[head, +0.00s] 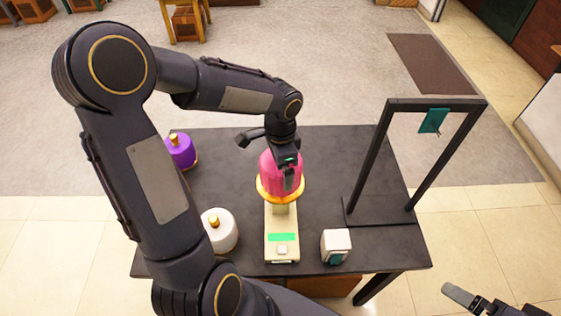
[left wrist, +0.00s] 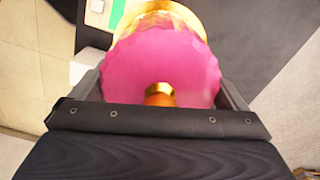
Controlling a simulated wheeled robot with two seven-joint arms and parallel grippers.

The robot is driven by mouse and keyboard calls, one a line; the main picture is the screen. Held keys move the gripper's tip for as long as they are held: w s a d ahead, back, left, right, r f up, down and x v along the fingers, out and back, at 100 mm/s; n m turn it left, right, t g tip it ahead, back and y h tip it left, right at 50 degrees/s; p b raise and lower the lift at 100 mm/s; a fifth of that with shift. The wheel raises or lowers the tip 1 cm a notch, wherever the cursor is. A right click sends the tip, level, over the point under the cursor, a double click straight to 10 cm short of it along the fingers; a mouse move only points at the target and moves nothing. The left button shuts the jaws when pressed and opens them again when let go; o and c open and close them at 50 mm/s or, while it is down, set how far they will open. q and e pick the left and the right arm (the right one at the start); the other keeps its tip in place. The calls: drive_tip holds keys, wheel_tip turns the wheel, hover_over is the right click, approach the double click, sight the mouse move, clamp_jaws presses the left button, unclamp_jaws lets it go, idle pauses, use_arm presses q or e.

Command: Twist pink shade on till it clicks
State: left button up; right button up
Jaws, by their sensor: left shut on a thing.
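The pink shade (head: 269,178) with a gold rim sits upright at the back end of a cream base device (head: 282,225) on the dark table. The device's front shows a green panel (head: 282,238) and a pale button. My left gripper (head: 289,180) comes down from above and is shut on the pink shade. In the left wrist view the pink shade (left wrist: 165,70) fills the space between the fingers, with its gold knob toward me. The joint under the rim is partly hidden. My right gripper (head: 475,300) is at the lower right corner, only partly in view, away from the table.
A purple shade (head: 180,152) and a white shade (head: 219,232) stand on the left of the table. A small white block (head: 336,245) is right of the device. A dark frame (head: 437,104) with a teal hanging piece (head: 433,120) stands at the right.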

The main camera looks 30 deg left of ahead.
idle(0.3)
use_arm(q)
drive_tip(key=o, duration=0.7)
drive_tip(key=shift+r+p, duration=2.1)
drive_tip(key=shift+r, duration=1.65)
